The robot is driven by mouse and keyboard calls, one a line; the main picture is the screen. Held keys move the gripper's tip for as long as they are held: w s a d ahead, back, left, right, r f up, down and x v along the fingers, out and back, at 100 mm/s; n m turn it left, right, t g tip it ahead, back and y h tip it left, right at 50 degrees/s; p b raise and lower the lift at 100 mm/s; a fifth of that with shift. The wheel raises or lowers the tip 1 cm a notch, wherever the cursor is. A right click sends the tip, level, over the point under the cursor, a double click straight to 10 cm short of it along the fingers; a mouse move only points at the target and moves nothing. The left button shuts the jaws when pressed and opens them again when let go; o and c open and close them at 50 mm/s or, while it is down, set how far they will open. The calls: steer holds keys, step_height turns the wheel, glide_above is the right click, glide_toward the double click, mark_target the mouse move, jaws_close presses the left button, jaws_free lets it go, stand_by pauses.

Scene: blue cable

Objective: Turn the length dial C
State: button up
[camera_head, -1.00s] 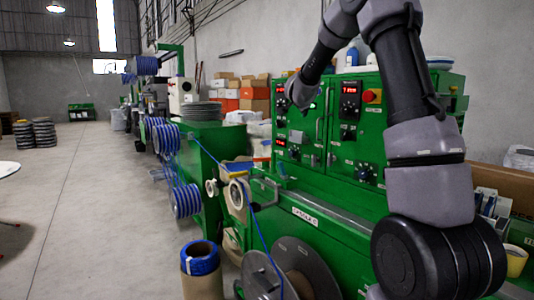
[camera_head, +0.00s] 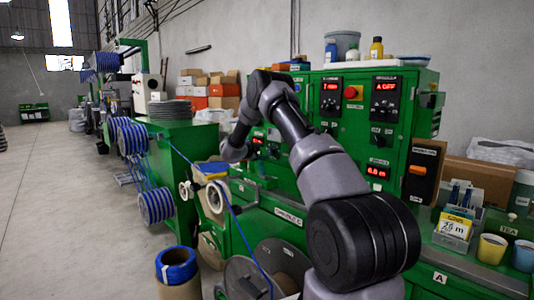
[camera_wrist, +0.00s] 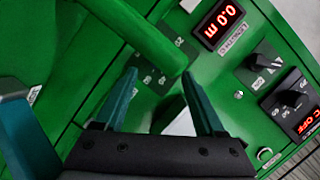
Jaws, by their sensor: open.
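My gripper (camera_wrist: 160,85) is open and empty in the wrist view, its two teal fingers apart and pointing at the green machine face. A red display (camera_wrist: 222,22) reading 0.0 m shows upside down at the upper right, with a length label beside it whose last letter is hard to read. A black dial (camera_wrist: 257,62) sits to the right of the fingers, apart from them. I cannot tell for sure whether this is length dial C. In the head view my arm reaches left along the machine, and its end is partly hidden.
A thick green bar (camera_wrist: 135,30) crosses the wrist view close to the fingertips. A black control box (camera_wrist: 292,97) with a red OFF display is at the right. In the head view, a blue cable (camera_head: 240,225) runs across the green machine, and cups (camera_head: 491,248) stand at the right.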

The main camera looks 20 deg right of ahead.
mark_target(270, 151)
steer(key=x, duration=0.5)
steer(key=shift+w+d, duration=0.15)
steer(key=shift+d, duration=0.2)
jaws_close()
